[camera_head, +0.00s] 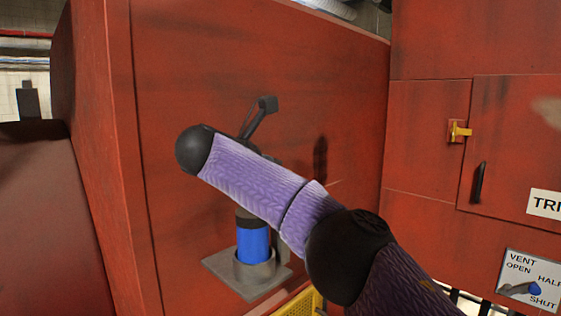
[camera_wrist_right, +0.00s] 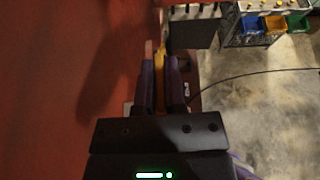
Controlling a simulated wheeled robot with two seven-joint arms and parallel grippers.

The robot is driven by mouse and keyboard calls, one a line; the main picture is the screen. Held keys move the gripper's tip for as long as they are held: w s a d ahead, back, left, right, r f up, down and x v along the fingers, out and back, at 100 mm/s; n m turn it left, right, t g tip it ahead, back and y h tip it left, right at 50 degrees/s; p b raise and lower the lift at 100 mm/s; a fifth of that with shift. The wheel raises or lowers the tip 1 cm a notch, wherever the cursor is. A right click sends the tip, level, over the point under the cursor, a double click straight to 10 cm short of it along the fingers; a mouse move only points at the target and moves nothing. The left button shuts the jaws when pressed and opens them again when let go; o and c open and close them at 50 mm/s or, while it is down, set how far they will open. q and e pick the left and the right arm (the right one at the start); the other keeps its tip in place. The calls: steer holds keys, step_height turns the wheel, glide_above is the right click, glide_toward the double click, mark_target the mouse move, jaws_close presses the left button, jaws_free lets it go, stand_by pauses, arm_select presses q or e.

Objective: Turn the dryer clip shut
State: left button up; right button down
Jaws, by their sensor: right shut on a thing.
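A blue dryer canister (camera_head: 253,243) stands upright in a grey holder (camera_head: 262,270) on the red wall panel. My right arm crosses in front of its upper part, so the clip and my right gripper are hidden in the head view. In the right wrist view my right gripper (camera_wrist_right: 160,75) is shut on a narrow yellow piece, the dryer clip (camera_wrist_right: 161,66), close beside the red wall. The clip's far end and how far it is turned cannot be made out. My left gripper is in neither view.
A dark bracket arm (camera_head: 262,110) sticks up behind my right arm. On the right panel are a yellow latch (camera_head: 459,131), a black door handle (camera_head: 479,182) and a vent plate (camera_head: 528,280). Blue and yellow bins (camera_wrist_right: 275,27) stand beyond open floor (camera_wrist_right: 265,105).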

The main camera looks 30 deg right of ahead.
steer(key=shift+r+m, duration=0.1)
steer(key=shift+m, duration=0.2)
steer(key=shift+g, duration=0.3)
steer(key=c, duration=0.7)
jaws_free()
steer(key=shift+a, duration=0.3)
steer(key=v, duration=0.9)
steer(key=shift+s+a, duration=0.15)
